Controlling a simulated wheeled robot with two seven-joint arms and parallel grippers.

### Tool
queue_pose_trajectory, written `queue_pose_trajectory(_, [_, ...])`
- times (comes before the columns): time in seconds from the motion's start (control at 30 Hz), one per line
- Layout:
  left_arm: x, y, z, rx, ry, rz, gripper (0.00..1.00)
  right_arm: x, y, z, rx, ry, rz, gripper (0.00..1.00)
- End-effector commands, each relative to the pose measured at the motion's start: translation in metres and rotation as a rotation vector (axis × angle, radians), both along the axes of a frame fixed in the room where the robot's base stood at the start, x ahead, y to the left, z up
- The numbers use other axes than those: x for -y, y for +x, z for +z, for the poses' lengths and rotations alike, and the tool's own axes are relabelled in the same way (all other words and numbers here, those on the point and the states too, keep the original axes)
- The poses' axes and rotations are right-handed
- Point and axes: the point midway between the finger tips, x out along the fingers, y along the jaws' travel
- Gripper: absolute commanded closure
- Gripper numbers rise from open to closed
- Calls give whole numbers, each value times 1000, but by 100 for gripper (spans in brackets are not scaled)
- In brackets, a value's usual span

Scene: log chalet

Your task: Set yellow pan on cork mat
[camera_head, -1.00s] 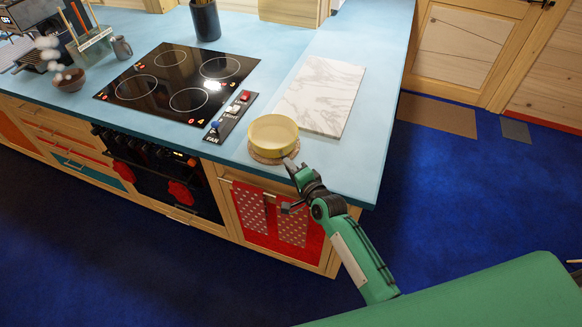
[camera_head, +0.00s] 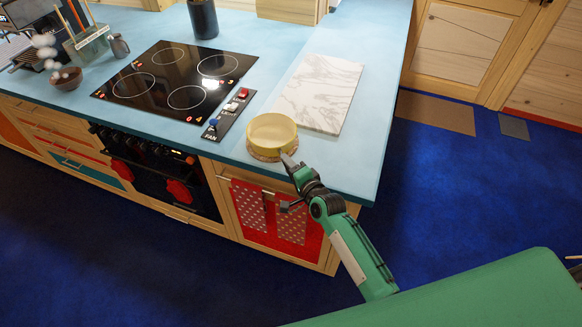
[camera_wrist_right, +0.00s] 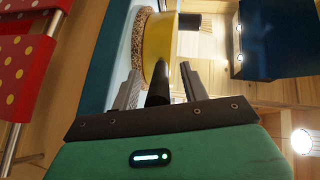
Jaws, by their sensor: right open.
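The yellow pan (camera_head: 271,132) sits on the round cork mat (camera_head: 262,154) near the front edge of the blue counter. In the right wrist view the pan (camera_wrist_right: 160,45) rests against the speckled cork mat (camera_wrist_right: 139,45). Its short dark handle (camera_wrist_right: 159,86) points toward my right gripper. My right gripper (camera_head: 287,160) is at the handle side of the pan. In the wrist view its two fingers (camera_wrist_right: 161,82) are apart, one on each side of the handle. Whether they touch it cannot be told. My left gripper is out of view.
A white marble board (camera_head: 318,92) lies behind and right of the pan. The black cooktop (camera_head: 175,82) and a knob panel (camera_head: 228,115) are to the left. Dotted red towels (camera_head: 270,212) hang on the cabinet front below.

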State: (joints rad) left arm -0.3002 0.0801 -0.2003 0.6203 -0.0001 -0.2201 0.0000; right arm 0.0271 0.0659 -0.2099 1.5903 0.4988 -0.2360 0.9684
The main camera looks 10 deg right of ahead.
Motion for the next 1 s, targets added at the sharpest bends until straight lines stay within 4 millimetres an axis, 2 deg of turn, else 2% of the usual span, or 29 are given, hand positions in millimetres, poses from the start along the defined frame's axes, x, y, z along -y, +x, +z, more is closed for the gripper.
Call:
queue_pose_trajectory(0.17, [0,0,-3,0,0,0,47,3,-8,0,1,0,-1,55])
queue_pose_trajectory(0.27, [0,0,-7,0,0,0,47,7,-21,2,1,0,-1,55])
queue_pose_trajectory(0.7, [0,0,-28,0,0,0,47,32,-97,17,4,0,-1,55])
queue_pose_trajectory(1.0, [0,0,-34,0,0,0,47,40,-126,25,5,0,-1,55])
